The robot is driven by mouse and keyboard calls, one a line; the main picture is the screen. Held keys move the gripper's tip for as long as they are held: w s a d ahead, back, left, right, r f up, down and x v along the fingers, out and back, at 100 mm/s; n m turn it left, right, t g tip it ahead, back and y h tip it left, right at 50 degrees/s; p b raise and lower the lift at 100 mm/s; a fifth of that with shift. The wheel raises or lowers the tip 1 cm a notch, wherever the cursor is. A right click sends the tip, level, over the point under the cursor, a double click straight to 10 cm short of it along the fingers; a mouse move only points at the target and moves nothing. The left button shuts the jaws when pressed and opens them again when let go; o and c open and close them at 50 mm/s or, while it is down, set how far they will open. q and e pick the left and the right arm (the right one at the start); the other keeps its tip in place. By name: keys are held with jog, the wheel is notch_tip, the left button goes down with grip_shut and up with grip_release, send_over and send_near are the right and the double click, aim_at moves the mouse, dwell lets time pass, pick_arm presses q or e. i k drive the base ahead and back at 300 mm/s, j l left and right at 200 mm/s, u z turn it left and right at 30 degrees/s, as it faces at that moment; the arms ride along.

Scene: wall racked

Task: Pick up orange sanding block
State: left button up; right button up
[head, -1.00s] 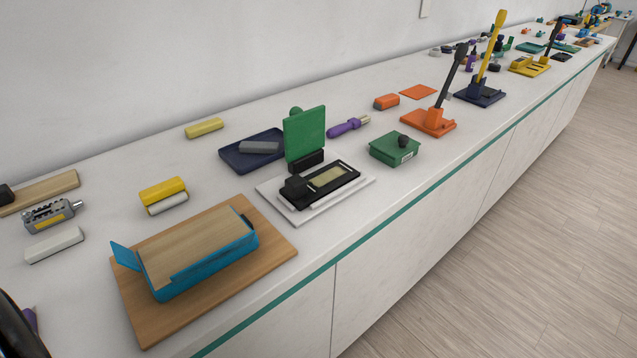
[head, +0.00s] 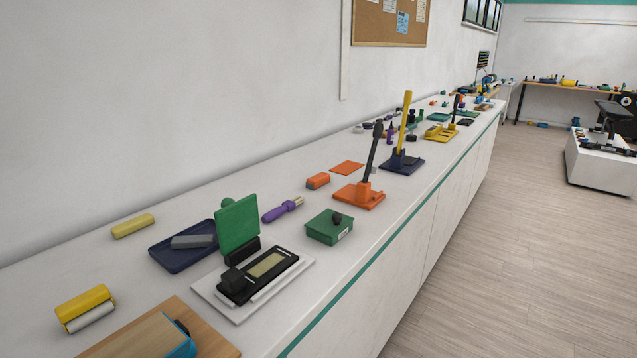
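The orange sanding block (head: 318,181) lies on the white counter in the head view, near the middle of the picture. It is a small orange block with a greyish underside. It sits between the purple-handled tool (head: 282,210) and a flat orange sheet (head: 348,168), apart from both. Neither of my grippers shows in this view, so their state is hidden.
A green box (head: 329,227) with a dark knob and an orange stand (head: 359,196) with a dark upright lever stand nearer the counter's front edge. A green upright plate (head: 238,225) rises at left. The floor (head: 480,250) at right is clear.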

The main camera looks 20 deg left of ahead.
aim_at(316, 182)
jog(key=i+l+u, duration=0.2)
jog(key=l+u, duration=0.15)
jog(key=i+l+u, duration=0.2)
jog(key=l+u, duration=0.15)
jog(key=i+l+u, duration=0.1)
jog(key=l+u, duration=0.25)
jog(key=l, duration=0.1)
